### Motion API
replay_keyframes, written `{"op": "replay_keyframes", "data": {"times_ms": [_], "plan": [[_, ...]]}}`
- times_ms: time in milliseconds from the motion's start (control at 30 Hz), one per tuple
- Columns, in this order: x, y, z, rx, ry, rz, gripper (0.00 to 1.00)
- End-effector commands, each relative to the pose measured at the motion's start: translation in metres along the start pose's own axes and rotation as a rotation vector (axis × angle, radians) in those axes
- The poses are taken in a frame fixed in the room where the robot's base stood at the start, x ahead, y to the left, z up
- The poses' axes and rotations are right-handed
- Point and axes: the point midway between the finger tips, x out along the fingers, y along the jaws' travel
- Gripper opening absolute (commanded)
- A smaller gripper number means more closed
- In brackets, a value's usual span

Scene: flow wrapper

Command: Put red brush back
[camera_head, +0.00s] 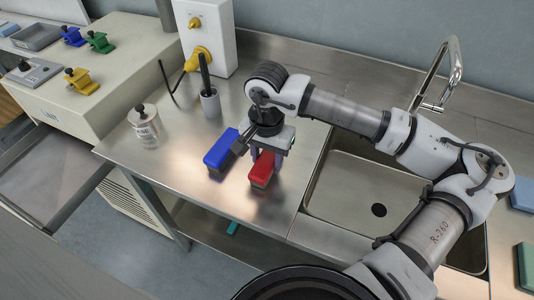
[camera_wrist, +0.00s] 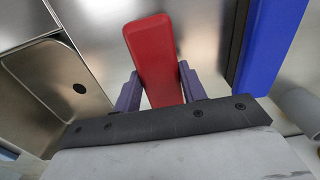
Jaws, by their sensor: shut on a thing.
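The red brush (camera_head: 262,170) is at the middle of the steel counter in the head view, near its front edge. It also shows in the wrist view (camera_wrist: 155,58), its red block between the two purple fingers. My gripper (camera_head: 268,155) is shut on the red brush; in the wrist view the fingers (camera_wrist: 157,92) sit on either side of it. I cannot tell whether the brush touches the counter. The blue brush (camera_head: 221,149) lies just left of it, with a dark handle, and shows at the right of the wrist view (camera_wrist: 268,45).
A sink (camera_head: 350,196) lies right of the brush, with a tall faucet (camera_head: 440,75) behind it. A white box with yellow fittings (camera_head: 207,35) stands behind.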

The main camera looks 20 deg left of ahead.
Motion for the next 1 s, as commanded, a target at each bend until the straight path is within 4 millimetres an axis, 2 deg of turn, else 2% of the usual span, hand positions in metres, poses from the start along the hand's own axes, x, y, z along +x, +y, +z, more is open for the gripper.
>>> {"op": "replay_keyframes", "data": {"times_ms": [367, 400, 533, 833, 1000], "plan": [[0.004, 0.0, -0.001, 0.0, 0.002, 0.0, 0.23], [0.002, 0.0, 0.0, 0.0, 0.001, 0.0, 0.47], [0.002, 0.0, 0.0, 0.0, 0.001, 0.0, 0.63], [0.001, 0.0, 0.0, 0.0, 0.001, 0.0, 0.63], [-0.01, 0.0, -0.001, 0.001, 0.005, -0.001, 0.63]]}}
